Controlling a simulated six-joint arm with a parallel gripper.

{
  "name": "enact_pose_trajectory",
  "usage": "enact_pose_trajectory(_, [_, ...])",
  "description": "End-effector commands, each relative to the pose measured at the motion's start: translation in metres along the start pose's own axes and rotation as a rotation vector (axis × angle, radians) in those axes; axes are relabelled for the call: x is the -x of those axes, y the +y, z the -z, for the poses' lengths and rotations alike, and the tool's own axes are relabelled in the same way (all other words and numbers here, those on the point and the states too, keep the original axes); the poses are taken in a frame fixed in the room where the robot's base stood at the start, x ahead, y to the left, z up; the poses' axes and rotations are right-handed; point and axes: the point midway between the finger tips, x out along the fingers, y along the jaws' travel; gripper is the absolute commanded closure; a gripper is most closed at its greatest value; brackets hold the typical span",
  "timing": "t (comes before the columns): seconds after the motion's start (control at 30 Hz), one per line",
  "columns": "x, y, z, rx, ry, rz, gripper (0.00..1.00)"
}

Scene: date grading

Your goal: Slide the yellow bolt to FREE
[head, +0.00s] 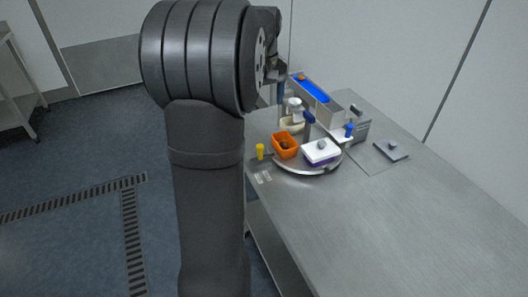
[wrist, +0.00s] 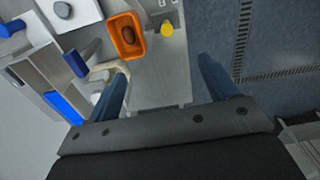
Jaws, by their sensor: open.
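The yellow bolt (head: 260,151) stands up as a small knob at the left edge of the steel table, beside the round turntable. It also shows in the wrist view (wrist: 167,27), near the top, to the right of the orange bin. Small pale label plates (head: 263,178) lie near the bolt; their lettering is too small to read. My gripper (wrist: 163,82) is open, its two blue fingers wide apart with nothing between them. It is apart from the bolt, which lies beyond the fingertips in the wrist view. In the head view my arm hides much of the gripper.
A trough with a blue strip (head: 309,89) stands behind. A grey plate (head: 391,150) lies right. The table's front is clear.

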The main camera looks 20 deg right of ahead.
Motion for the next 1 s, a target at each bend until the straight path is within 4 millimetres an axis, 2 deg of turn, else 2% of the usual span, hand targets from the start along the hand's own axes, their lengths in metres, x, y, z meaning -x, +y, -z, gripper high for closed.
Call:
enact_pose_trajectory(0.03, [-0.002, -0.004, -0.001, 0.043, -0.001, 0.001, 0.31])
enact_pose_trajectory(0.2, [-0.007, -0.013, -0.002, 0.200, -0.001, 0.001, 0.62])
enact_pose_trajectory(0.33, [-0.016, -0.014, -0.003, 0.230, -0.001, 0.001, 0.62])
enact_pose_trajectory(0.47, [-0.036, -0.014, -0.003, 0.228, -0.003, 0.002, 0.62])
enact_pose_trajectory(1.0, [-0.150, -0.014, -0.003, 0.227, -0.003, 0.002, 0.62])
